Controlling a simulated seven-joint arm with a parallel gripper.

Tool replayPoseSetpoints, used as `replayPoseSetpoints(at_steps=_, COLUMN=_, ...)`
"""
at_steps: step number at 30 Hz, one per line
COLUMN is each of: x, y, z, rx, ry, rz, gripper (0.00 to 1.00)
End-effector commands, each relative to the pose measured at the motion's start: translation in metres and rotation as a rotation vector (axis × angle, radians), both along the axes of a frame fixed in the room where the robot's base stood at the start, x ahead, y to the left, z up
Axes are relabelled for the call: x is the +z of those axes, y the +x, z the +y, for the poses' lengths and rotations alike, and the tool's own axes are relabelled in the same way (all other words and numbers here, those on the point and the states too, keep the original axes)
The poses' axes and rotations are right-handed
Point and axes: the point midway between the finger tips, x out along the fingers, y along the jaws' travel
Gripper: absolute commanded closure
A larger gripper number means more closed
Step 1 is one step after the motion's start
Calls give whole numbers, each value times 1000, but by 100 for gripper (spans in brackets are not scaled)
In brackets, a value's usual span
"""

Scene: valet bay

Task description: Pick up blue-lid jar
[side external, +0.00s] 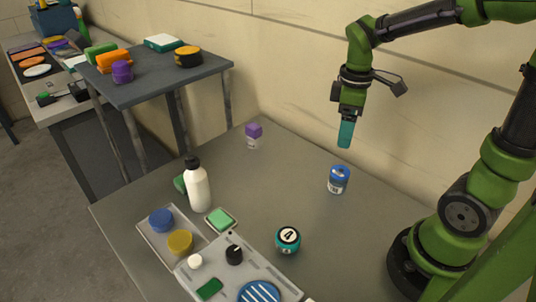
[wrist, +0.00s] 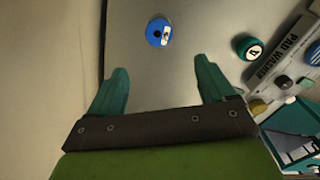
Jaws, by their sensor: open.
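The blue-lid jar (side external: 339,180) stands on the grey table near its back right edge, with a light label on its side. In the wrist view its round blue lid (wrist: 159,32) shows ahead of the fingers, near the top middle. My gripper (side external: 345,135) hangs above the table with its teal fingers pointing down, higher than the jar and apart from it. In the wrist view my gripper (wrist: 160,85) has its two fingers spread wide, with nothing between them.
A teal jar marked 4 (side external: 288,240) stands in front of the blue-lid jar. A purple-lid jar (side external: 253,136) stands at the back left. A wall runs behind. The table around the blue-lid jar is clear.

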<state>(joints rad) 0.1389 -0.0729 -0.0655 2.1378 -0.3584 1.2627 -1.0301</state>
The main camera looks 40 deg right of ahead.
Motion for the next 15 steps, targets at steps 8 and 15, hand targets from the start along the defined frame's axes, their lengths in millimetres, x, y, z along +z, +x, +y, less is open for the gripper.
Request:
replayPoseSetpoints(at_steps=8, x=-40, y=-3, z=1, rx=38, ry=3, rz=12, gripper=18)
replayPoseSetpoints(at_steps=15, x=-91, y=-3, z=1, rx=35, ry=4, rz=11, gripper=18)
